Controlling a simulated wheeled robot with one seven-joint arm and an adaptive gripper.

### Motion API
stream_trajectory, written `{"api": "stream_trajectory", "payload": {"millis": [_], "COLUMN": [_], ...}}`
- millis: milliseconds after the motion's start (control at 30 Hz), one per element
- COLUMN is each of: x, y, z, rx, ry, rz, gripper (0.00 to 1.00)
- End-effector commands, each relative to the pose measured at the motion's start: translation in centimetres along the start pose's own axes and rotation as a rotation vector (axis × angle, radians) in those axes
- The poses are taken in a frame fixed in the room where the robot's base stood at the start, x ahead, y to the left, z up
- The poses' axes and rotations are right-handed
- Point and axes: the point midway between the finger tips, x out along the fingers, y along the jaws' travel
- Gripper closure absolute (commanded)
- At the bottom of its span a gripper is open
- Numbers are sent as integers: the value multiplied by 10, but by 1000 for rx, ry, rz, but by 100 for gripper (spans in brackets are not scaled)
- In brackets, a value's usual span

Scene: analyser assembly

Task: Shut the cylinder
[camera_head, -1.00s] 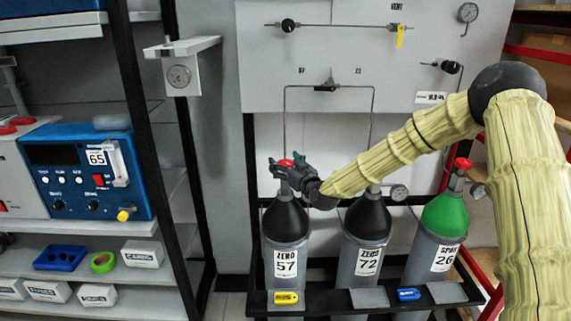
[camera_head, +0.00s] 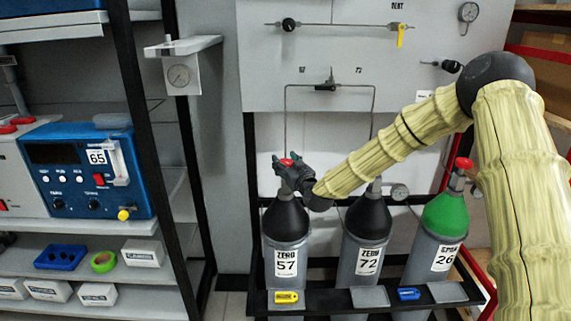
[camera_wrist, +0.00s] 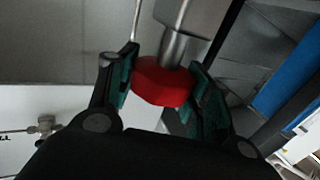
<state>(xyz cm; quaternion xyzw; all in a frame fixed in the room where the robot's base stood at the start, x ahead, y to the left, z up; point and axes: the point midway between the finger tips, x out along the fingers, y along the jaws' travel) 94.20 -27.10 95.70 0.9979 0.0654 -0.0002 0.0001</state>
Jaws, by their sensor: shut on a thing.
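Three cylinders stand in a rack in the head view. The left one is the grey cylinder with a black shoulder labelled ZERO 57 (camera_head: 287,225). The middle one is the cylinder labelled ZERO 72 (camera_head: 366,225). The right one is the green-topped cylinder labelled 26 (camera_head: 445,215). My gripper (camera_head: 284,165) is at the top of cylinder 57, shut on its red valve knob (camera_head: 287,162). In the wrist view the red knob (camera_wrist: 162,82) sits between the two green-padded fingers, with the metal valve stem beside it. The knob of cylinder 72 is hidden behind my arm.
A black rack rail (camera_head: 335,300) with yellow and blue tags runs in front of the cylinders. A panel (camera_head: 345,60) with pipes, valves and gauges is behind. Shelves with a blue analyser (camera_head: 75,168) stand at the left. A bracket with a gauge (camera_head: 180,76) juts out at upper left.

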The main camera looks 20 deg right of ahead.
Motion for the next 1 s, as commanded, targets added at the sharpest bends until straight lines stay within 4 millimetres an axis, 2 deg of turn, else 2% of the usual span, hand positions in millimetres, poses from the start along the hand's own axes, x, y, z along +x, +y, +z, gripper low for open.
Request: {"api": "stream_trajectory", "payload": {"millis": [600,1000], "x": [1,0], "y": [-1,0], "z": [-1,0], "rx": [-2,-1], "ry": [2,1], "rz": [412,588], "gripper": [74,74]}}
